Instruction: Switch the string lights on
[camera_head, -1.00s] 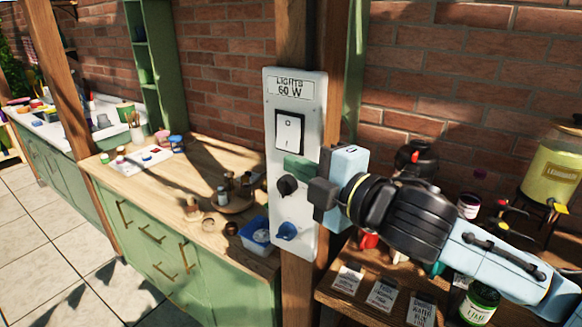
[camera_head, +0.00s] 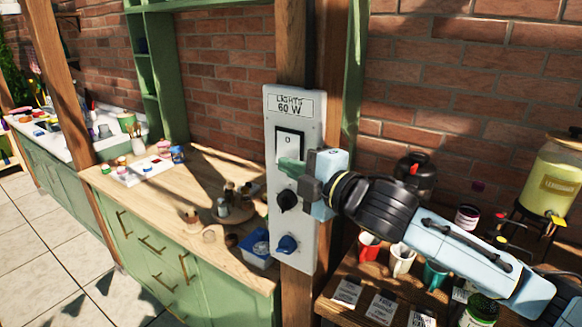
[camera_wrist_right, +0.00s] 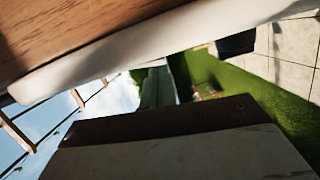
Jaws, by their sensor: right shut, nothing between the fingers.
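The light control panel (camera_head: 297,227) is a white plate labelled "LIGHTS 60 W" on a wooden post. Its white rocker switch (camera_head: 289,142) sits below the label, with the "0" mark showing and its lower part hidden by my gripper. A black knob (camera_head: 286,201) and a blue knob (camera_head: 287,244) sit below the switch. My right gripper (camera_head: 290,168) is shut and empty, its green fingertips at the lower part of the switch; I cannot tell whether they touch it. The wrist view shows the shut green fingers (camera_wrist_right: 158,88) beside the pale panel edge (camera_wrist_right: 120,70). My left gripper is not in view.
A wooden counter (camera_head: 150,200) with pots and a blue tub stands left of the post. At the right, a low shelf holds cups (camera_head: 402,258), jars and cards, near a yellow drink dispenser (camera_head: 553,180). A brick wall is behind.

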